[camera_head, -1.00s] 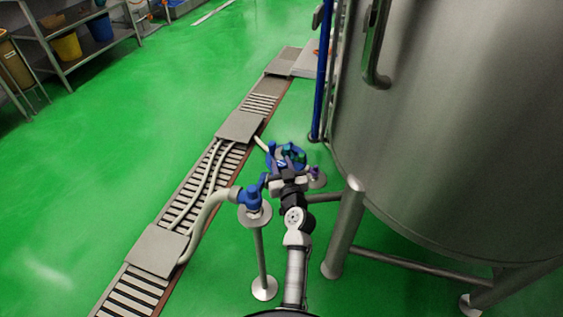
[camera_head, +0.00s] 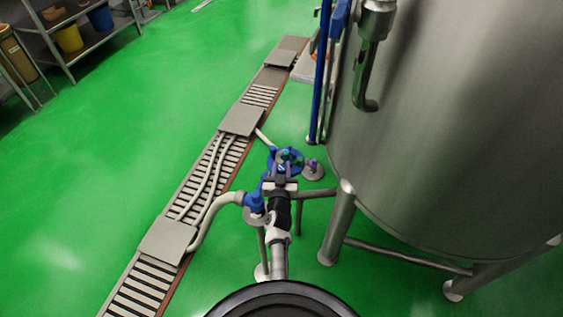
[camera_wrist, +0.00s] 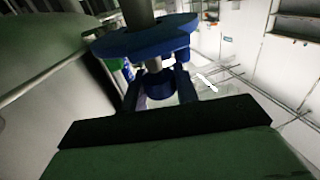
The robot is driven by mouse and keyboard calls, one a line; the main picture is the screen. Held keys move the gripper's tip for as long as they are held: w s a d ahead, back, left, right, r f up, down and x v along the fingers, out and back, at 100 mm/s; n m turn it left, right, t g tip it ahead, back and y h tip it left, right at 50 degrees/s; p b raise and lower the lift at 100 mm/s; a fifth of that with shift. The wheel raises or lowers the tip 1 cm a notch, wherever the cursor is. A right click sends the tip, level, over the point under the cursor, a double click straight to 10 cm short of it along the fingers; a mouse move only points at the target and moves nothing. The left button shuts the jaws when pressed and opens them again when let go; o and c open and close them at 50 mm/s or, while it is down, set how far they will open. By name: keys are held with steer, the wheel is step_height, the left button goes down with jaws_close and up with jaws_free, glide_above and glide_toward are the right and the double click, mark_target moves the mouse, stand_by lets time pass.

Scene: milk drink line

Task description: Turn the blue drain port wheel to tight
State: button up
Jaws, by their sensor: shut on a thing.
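The blue drain port wheel (camera_head: 270,160) is at the far end of my arm in the head view, low beside the big steel tank. My gripper (camera_head: 284,168) is at it and hides much of it. In the wrist view a round blue disc (camera_wrist: 146,40) on a grey shaft crosses the top of the picture. A smaller blue hub (camera_wrist: 160,87) sits below it, between the fingers of my gripper (camera_wrist: 158,84). The gripper is shut on the blue wheel part. The exact finger contact and any tight marking cannot be made out.
A second blue fitting (camera_head: 254,203) with a pale hose stands on a post just left of my arm. The steel tank (camera_head: 450,130) and its legs (camera_head: 338,225) close off the right. A floor drain channel (camera_head: 160,245) runs along the left, with open green floor beyond.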

steer(key=shift+s+f, duration=0.1)
steer(key=shift+s, duration=0.05)
stand_by(0.4)
steer(key=o, duration=1)
steer(key=shift+c, duration=0.2)
steer(key=shift+s, duration=0.1)
